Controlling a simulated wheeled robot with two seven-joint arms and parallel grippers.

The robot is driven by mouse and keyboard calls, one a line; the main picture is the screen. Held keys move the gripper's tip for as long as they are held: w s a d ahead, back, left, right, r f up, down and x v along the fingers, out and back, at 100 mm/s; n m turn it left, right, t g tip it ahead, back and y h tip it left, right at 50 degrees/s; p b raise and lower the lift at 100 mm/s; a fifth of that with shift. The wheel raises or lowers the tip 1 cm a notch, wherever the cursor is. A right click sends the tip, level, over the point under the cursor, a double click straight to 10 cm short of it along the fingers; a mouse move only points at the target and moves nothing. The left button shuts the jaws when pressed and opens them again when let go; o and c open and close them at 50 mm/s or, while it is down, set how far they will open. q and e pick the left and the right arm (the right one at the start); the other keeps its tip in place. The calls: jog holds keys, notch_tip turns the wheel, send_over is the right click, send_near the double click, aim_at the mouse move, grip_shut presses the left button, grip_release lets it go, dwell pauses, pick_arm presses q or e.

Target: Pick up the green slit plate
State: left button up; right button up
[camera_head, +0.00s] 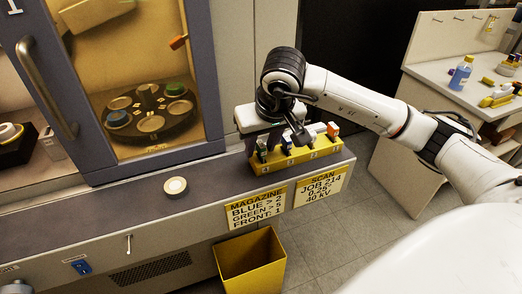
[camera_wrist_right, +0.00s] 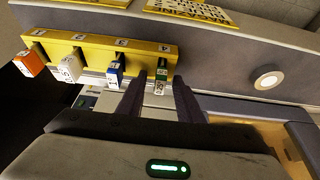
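The green slit plate (camera_wrist_right: 162,76) stands in the end slot of the yellow rack (camera_wrist_right: 98,44) in the right wrist view. In the head view, the green plate (camera_head: 262,145) stands at the left end of the rack (camera_head: 300,160). My right gripper (camera_wrist_right: 160,88) is open, with one dark finger on each side of the green plate's near end. I cannot tell whether the fingers touch it. In the head view, the right gripper (camera_head: 298,134) hangs over the rack and partly hides the plates. My left gripper is not in view.
A blue plate (camera_wrist_right: 116,68), a white plate (camera_wrist_right: 70,68) and an orange plate (camera_wrist_right: 32,62) share the rack. The blue one is close beside the left finger. A round tape-like disc (camera_head: 174,187) lies on the ledge. A yellow bin (camera_head: 250,262) stands below.

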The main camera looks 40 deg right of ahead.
aim_at(261, 144)
grip_shut()
notch_tip(261, 144, up, 10)
dwell(0.6)
jog(key=c, duration=0.5)
grip_release()
grip_shut()
